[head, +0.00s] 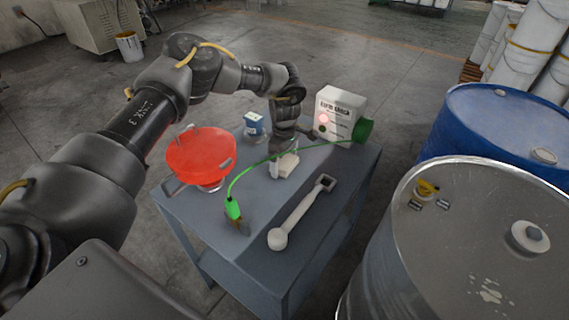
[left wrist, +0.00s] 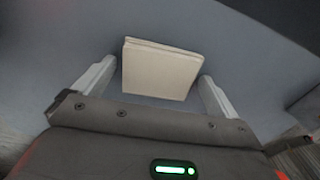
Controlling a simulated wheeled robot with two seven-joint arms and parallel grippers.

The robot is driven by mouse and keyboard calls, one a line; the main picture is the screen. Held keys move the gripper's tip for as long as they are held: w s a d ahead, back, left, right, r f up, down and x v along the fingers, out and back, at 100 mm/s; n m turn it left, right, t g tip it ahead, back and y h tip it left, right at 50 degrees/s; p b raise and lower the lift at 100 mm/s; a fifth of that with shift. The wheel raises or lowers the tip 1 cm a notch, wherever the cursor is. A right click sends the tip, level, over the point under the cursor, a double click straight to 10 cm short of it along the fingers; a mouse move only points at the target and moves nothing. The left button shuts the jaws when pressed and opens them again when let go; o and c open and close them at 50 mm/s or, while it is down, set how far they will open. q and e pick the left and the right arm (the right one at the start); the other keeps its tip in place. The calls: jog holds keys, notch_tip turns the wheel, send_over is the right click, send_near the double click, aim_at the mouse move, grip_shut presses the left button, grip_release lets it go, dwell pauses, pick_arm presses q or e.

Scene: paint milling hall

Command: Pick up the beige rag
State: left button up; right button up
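The beige rag (head: 288,164) is a small folded block lying on the grey-blue table (head: 245,180), and it also shows in the left wrist view (left wrist: 160,70). My left gripper (head: 284,160) is right over it, pointing down. In the left wrist view, the two pale fingers of my left gripper (left wrist: 157,77) stand apart, with the rag between and just beyond their tips. A gap shows at the left finger; whether the right finger touches the rag I cannot tell. My right gripper is not in view.
On the table are a red bowl (head: 200,155), a blue-and-white tin (head: 254,125), a white box (head: 338,112) with a red light, a green cable (head: 262,163) and a pale long-handled tool (head: 300,215). Drums (head: 455,250) stand close on the right.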

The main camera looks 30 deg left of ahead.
pick_arm(q)
jog(key=c, duration=0.7)
jog(key=shift+c, duration=0.2)
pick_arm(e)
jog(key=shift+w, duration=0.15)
pick_arm(q)
jog(key=shift+r, duration=0.15)
jog(key=shift+r, duration=0.2)
notch_tip(320, 180, up, 2)
jog(key=shift+w+r+b, duration=0.1)
jog(key=shift+b, duration=0.5)
jog(key=s+d+r+b, duration=0.2)
jog(key=s+d+r, duration=0.3)
jog(key=s+r, duration=0.5)
jog(key=s, duration=0.3)
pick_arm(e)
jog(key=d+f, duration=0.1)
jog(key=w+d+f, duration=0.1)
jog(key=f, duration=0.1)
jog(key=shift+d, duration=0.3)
